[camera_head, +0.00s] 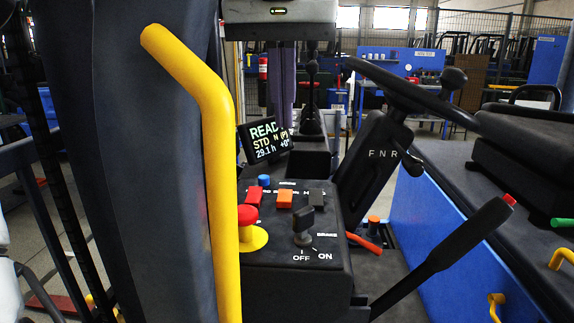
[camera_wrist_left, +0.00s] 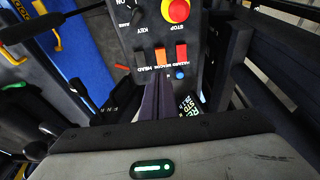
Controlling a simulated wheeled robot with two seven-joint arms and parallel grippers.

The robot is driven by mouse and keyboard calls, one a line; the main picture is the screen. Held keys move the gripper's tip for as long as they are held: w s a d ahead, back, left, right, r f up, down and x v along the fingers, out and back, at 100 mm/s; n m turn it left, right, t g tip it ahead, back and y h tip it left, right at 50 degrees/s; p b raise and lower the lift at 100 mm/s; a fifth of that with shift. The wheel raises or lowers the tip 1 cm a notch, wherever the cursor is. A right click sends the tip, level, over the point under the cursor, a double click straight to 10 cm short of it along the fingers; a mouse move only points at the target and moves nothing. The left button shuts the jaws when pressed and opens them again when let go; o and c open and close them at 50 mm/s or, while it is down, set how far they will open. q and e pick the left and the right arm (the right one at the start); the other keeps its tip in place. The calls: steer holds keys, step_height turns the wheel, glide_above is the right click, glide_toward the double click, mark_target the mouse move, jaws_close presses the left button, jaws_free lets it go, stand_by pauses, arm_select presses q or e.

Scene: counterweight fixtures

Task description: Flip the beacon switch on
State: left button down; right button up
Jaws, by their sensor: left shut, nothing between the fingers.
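The beacon switch is an orange rocker (camera_head: 285,198) in the middle of a row on the dark control panel. It also shows in the left wrist view (camera_wrist_left: 160,57), with its label below it. I cannot tell which way it is tipped. In the left wrist view the fingertips (camera_wrist_left: 156,82) appear just short of the beacon label. Contact with the switch is not visible. My right gripper is not in view.
A red hazard rocker (camera_head: 254,195) and a dark head rocker (camera_head: 317,199) flank the beacon switch. A blue button (camera_head: 264,181), red stop button (camera_head: 247,215) and key switch (camera_head: 303,230) are close by. A yellow grab bar (camera_head: 215,160), display (camera_head: 264,140) and steering wheel (camera_head: 400,92) stand around the panel.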

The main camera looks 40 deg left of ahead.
mark_target(286, 198)
arm_select(q)
steer(key=x, duration=0.9)
steer(key=s+x, duration=0.1)
steer(key=x, duration=0.3)
steer(key=shift+w+d+f+b, duration=0.1)
steer(key=shift+d+f+b, duration=0.3)
steer(key=shift+f, duration=0.15)
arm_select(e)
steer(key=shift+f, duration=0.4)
